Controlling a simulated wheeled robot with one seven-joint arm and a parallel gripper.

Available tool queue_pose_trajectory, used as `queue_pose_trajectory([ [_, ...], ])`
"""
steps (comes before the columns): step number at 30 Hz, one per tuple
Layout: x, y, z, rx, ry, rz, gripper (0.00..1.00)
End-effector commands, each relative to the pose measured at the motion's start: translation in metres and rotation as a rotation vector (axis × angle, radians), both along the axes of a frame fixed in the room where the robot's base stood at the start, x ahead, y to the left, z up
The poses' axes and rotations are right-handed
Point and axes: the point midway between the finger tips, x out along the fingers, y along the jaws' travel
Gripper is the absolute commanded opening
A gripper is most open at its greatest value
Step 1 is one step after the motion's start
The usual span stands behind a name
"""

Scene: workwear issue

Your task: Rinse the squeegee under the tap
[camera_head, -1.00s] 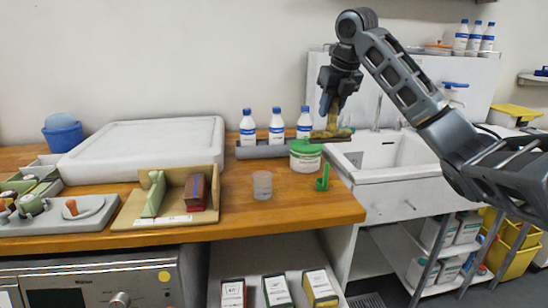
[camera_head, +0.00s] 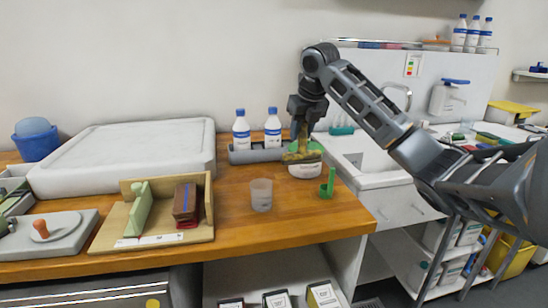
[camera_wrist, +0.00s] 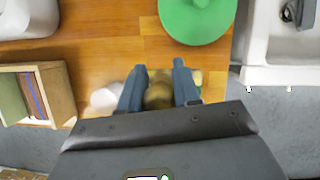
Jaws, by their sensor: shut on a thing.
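My gripper (camera_head: 301,128) points down and is shut on a yellow-brown thing with a wide lower end (camera_head: 302,155), which I take to be the squeegee. In the head view it overlaps the green-lidded white tub (camera_head: 305,171); I cannot tell whether they touch. In the wrist view the held thing (camera_wrist: 158,95) shows between the two fingers, its lower part blurred, with the green lid (camera_wrist: 197,18) ahead of it. The white sink (camera_head: 375,163) is to the right of the gripper. A grey arched tap (camera_head: 398,92) rises behind the sink, partly hidden by my arm.
On the wooden counter (camera_head: 235,225) stand a clear cup (camera_head: 261,195), a small green upright-handled item (camera_head: 327,185), white bottles (camera_head: 241,132) in a grey rack, and a wooden holder (camera_head: 150,215). A big white slab-like box (camera_head: 125,160) fills the back left.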

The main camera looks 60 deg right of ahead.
Motion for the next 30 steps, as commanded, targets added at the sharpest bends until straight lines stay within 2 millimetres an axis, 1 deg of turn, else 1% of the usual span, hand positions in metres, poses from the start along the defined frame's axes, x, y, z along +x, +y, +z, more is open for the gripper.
queue_pose_trajectory([
  [1, 0.012, 0.004, -0.005, 0.002, 0.001, 0.004, 0.03],
  [6, 0.045, 0.013, -0.026, 0.002, 0.001, 0.003, 0.03],
  [9, 0.06, 0.016, -0.036, 0.001, 0.001, 0.002, 0.03],
  [12, 0.07, 0.019, -0.042, 0.001, 0.0, 0.001, 0.03],
  [15, 0.074, 0.02, -0.046, 0.0, 0.0, 0.0, 0.03],
  [19, 0.074, 0.02, -0.054, 0.0, 0.0, -0.001, 0.03],
  [25, 0.074, 0.019, -0.081, 0.002, 0.001, -0.001, 0.03],
  [27, 0.074, 0.02, -0.085, 0.001, -0.001, 0.0, 0.03],
  [30, 0.074, 0.02, -0.086, 0.0, -0.001, 0.001, 0.03],
])
